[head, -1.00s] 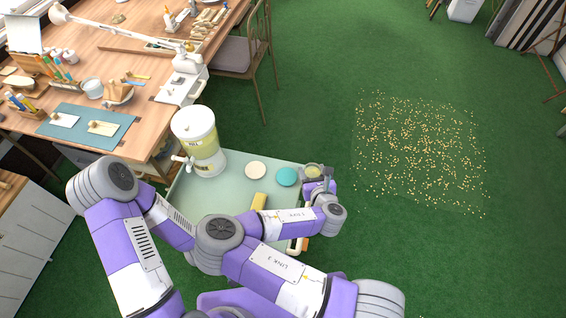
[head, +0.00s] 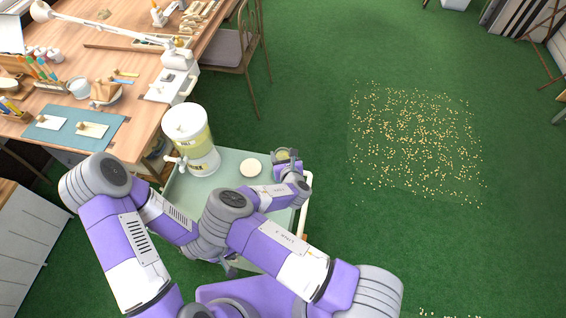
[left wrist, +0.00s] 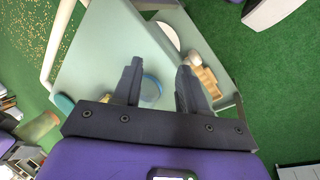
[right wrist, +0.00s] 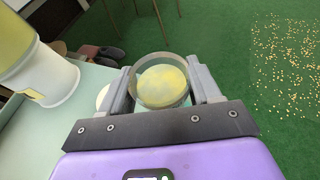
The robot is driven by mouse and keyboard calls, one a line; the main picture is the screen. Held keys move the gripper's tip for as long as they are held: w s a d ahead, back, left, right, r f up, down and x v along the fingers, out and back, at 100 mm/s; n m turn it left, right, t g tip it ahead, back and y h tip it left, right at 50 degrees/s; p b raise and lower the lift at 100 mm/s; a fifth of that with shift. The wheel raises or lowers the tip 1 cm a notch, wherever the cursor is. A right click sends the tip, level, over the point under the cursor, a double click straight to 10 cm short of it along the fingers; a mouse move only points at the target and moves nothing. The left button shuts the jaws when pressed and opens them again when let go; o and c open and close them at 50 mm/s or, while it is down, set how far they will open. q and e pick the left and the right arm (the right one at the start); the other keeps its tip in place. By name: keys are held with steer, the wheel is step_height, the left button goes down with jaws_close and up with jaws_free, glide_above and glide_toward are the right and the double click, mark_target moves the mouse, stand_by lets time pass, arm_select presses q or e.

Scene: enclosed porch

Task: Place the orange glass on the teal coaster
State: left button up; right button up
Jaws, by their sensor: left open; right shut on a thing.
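My right gripper (head: 287,160) is shut around a clear glass (head: 283,155) with yellowish contents, which fills the jaws in the right wrist view (right wrist: 162,84). The glass looks upright, above the cart top's right part. The teal coaster (left wrist: 64,102) shows at the left of the left wrist view, beside the glass's lower end (left wrist: 38,127); I cannot tell whether they touch. In the head view the coaster is hidden behind my right gripper. My left gripper (left wrist: 158,66) is open and empty; in the head view it is hidden by my arms.
A pale round coaster (head: 251,168) lies on the cart top (head: 222,162), left of the glass. A drink dispenser (head: 190,140) stands at the cart's back left. A cluttered wooden desk (head: 130,75) is behind it. A blue-rimmed round item (left wrist: 151,89) shows between my left fingers, below them.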

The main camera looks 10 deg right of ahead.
step_height(320, 180, down, 4)
steer(key=shift+r+b, duration=0.25)
steer(key=shift+b, duration=0.2)
steer(key=shift+r, duration=0.1)
steer(key=shift+f, duration=0.25)
steer(key=o, duration=1.4)
steer(key=shift+c, duration=0.2)
steer(key=shift+r, duration=0.1)
